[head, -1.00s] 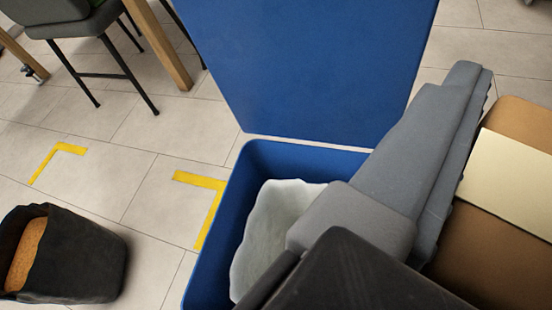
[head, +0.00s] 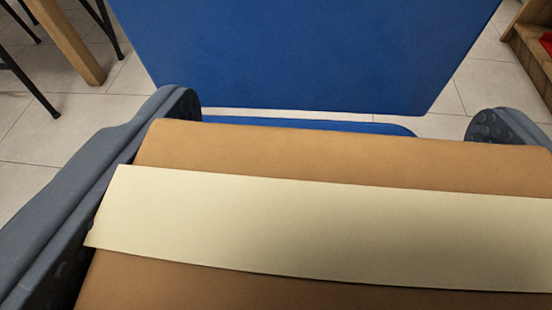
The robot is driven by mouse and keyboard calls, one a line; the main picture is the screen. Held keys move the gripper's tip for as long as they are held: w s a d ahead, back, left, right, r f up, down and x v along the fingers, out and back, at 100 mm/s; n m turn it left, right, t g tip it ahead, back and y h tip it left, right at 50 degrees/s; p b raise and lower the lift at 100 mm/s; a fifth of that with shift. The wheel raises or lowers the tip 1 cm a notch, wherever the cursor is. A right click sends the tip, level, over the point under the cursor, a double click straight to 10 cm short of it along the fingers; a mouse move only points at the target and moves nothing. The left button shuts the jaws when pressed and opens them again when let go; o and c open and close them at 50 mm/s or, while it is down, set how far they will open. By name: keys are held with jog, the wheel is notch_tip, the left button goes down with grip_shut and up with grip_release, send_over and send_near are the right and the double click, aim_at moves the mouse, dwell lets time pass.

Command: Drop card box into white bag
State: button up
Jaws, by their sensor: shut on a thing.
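The card box (head: 340,160) is brown with a wide cream band across it and fills the lower part of the head view. My gripper (head: 338,122) is shut on it, with one grey finger at its left side and the other at its right. The box's lower part runs out of the picture. The white bag is not visible now; the box covers most of the blue bin (head: 375,128), of which only a strip of rim shows just beyond the box's far edge.
The bin's raised blue lid (head: 310,55) stands upright behind the box. Wooden and black furniture legs (head: 70,45) are at the upper left. A wooden shelf unit (head: 530,50) with something red is at the upper right. Tiled floor shows between them.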

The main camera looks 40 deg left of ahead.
aim_at(318, 242)
jog(key=shift+f+b, duration=1.35)
jog(key=shift+f, duration=1.55)
jog(key=o, duration=0.9)
jog(key=p+v, duration=0.2)
jog(key=v, duration=1.2)
jog(key=shift+w, duration=0.15)
